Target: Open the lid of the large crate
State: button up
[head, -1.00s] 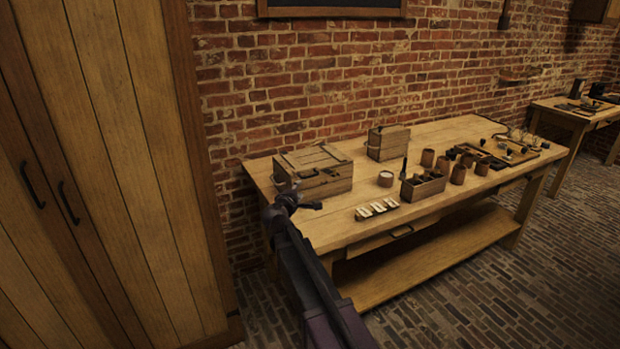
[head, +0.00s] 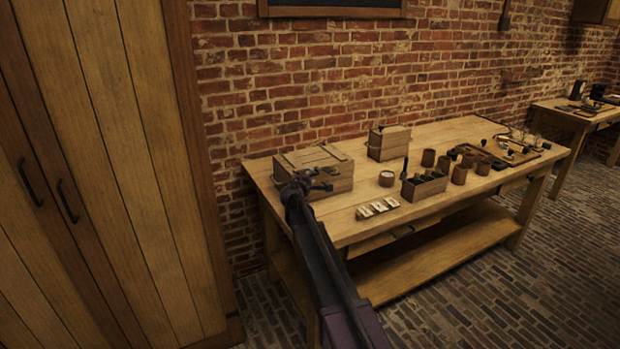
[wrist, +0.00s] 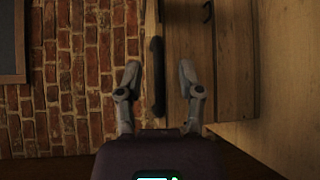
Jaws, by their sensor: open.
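The large crate (head: 338,184) is a wooden box at the left end of the workbench. Its slatted lid (head: 311,157) lies flat and closed. My gripper (head: 323,181) is at the crate's upper front and covers part of it in the head view. In the wrist view, which is turned sideways, my gripper (wrist: 159,69) is open, with a finger on either side of a dark bar-shaped handle (wrist: 157,78) at the lid's front edge. I cannot tell whether the fingers touch it. The crate front (wrist: 232,60) shows to the right, with another dark handle (wrist: 208,12) on it.
A smaller crate (head: 389,143) stands right of the large one. A brick wall (head: 330,80) rises behind, a tall cupboard (head: 110,170) at left.

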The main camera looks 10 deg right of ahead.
jog(key=shift+w+d, duration=0.25)
jog(key=shift+w, duration=0.15)
